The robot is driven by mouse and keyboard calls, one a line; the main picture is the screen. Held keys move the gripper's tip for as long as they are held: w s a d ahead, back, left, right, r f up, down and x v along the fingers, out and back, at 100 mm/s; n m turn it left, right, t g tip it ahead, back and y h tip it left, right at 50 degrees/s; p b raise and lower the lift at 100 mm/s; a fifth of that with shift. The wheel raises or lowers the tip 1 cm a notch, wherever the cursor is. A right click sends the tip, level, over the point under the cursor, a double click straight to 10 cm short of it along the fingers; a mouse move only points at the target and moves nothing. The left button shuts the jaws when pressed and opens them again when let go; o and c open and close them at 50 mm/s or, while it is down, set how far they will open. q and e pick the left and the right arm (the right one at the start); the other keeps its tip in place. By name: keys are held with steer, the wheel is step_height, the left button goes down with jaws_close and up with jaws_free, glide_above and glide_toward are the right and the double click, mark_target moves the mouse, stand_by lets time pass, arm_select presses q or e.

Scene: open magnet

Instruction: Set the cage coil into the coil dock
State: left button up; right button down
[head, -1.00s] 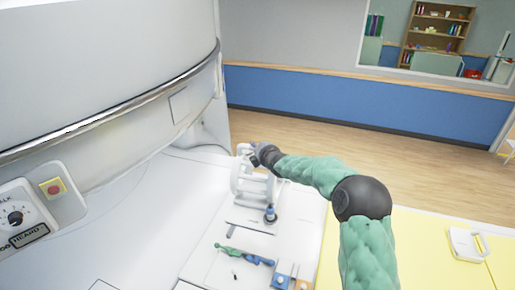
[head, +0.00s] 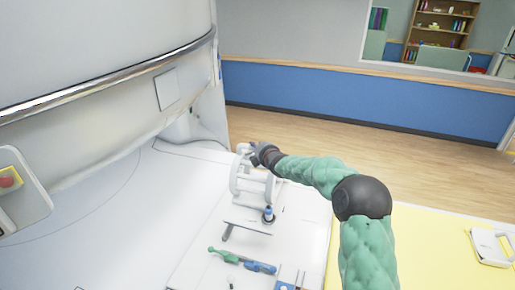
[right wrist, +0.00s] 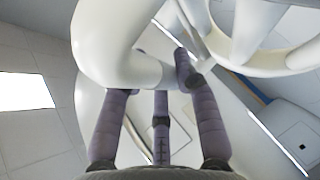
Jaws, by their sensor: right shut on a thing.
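The white cage coil (head: 239,183), two rings joined by bars, stands near the far end of the white table. My right gripper (head: 262,157) is at its top right and shut on its upper handle or rim. In the right wrist view the dark jointed fingers (right wrist: 160,105) close around a thick white tube of the cage coil (right wrist: 110,45). A flat white plate (head: 246,221) with a dark upright peg lies just in front of the coil; I cannot tell whether it is the coil dock. Whether the coil touches the surface below is unclear. My left gripper is not in view.
The large white magnet housing (head: 100,110) fills the left. A green-and-blue tool (head: 240,261) lies nearer on the white table (head: 150,225). A yellow surface (head: 430,255) with a white box (head: 490,246) is at right. Wooden floor lies beyond.

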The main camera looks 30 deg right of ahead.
steer(key=b, duration=0.8)
glide_above(256, 186)
steer(key=s, duration=0.2)
steer(key=shift+f, duration=4)
steer(key=shift+w+f+b, duration=0.15)
steer(key=shift+f+b, duration=0.05)
steer(key=shift+f, duration=1.45)
steer(key=shift+w+f+b, duration=0.1)
steer(key=shift+f+b, duration=0.1)
steer(key=shift+f, duration=1.4)
steer(key=shift+f+b, duration=1.25)
steer(key=shift+f, duration=0.05)
steer(key=shift+s+a+b, duration=0.6)
steer(key=shift+b, duration=0.05)
steer(key=shift+f+b, duration=0.9)
steer(key=shift+f, duration=0.15)
steer(key=shift+a+f, duration=0.1)
steer(key=shift+f, duration=0.2)
